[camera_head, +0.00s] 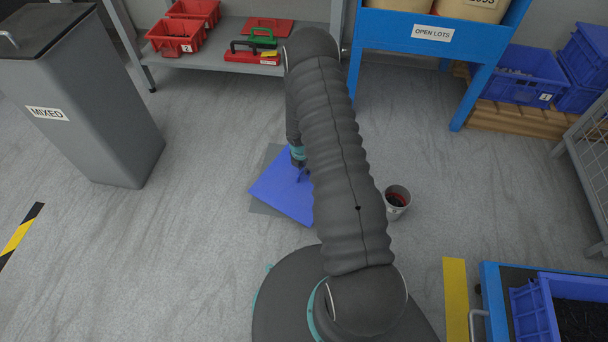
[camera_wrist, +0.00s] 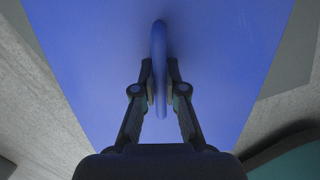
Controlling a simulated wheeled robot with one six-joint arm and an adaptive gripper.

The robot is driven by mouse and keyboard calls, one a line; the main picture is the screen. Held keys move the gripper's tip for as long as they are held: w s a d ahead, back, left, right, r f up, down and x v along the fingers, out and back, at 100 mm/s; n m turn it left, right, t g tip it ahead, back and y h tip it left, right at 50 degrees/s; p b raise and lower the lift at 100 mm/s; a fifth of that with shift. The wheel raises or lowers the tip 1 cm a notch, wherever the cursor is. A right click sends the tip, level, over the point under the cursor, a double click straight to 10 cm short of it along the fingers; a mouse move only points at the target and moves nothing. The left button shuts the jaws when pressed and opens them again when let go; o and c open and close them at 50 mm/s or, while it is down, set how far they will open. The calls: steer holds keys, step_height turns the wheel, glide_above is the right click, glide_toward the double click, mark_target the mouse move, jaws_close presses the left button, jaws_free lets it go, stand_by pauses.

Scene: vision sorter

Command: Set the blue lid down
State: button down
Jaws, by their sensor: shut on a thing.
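The blue lid (camera_head: 284,191) is a flat square panel, low over the floor beside my base in the head view. It lies over a darker grey square patch (camera_head: 262,208) that shows past its edges; I cannot tell whether the two touch. In the wrist view the lid (camera_wrist: 220,60) fills most of the picture, with a raised loop handle (camera_wrist: 159,50) in its middle. My gripper (camera_wrist: 160,78) is shut on that handle, one finger on each side. In the head view my arm hides the lid's right part and most of the gripper.
A small bucket (camera_head: 397,200) with dark red contents stands right of the arm. A grey bin marked MIXED (camera_head: 110,110) stands at left. A shelf with red trays (camera_head: 178,36) and a blue OPEN LOTS stand (camera_head: 390,35) are behind. The floor left of the lid is clear.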

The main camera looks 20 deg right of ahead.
mark_target(303, 174)
steer(key=shift+w+a+f, duration=0.1)
steer(key=shift+w, duration=0.05)
steer(key=shift+f+b, duration=0.65)
steer(key=shift+f, duration=1.3)
steer(key=shift+f, duration=0.1)
steer(key=c, duration=1.2)
jaws_free()
